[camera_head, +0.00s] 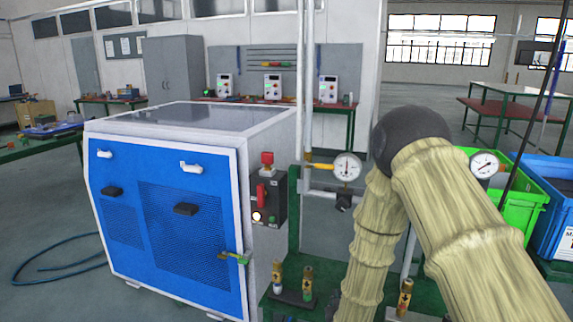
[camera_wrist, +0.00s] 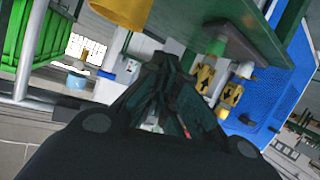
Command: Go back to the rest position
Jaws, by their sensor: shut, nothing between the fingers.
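My gripper (camera_wrist: 158,100) shows in the wrist view, with its dark fingers brought together and nothing between them. It is not visible in the head view, where my sleeved arm fills the right side. The blue and white generator (camera_head: 170,220) stands at the left of the head view. Its control box (camera_head: 267,198) has a red handle and a lit lamp. In the wrist view the generator's blue mesh panel (camera_wrist: 262,85) lies at the upper right, beyond the gripper. Two yellow valve-like pieces (camera_wrist: 203,78) show just right of the fingers, apart from them as far as I can tell.
A green bench (camera_head: 325,295) bears several brass fittings (camera_head: 307,283). Pipes carry a gauge (camera_head: 347,167) and a second gauge (camera_head: 484,164). A green crate (camera_head: 520,205) and a blue crate (camera_head: 555,190) stand at right. A blue hose (camera_head: 50,262) lies on the floor at left.

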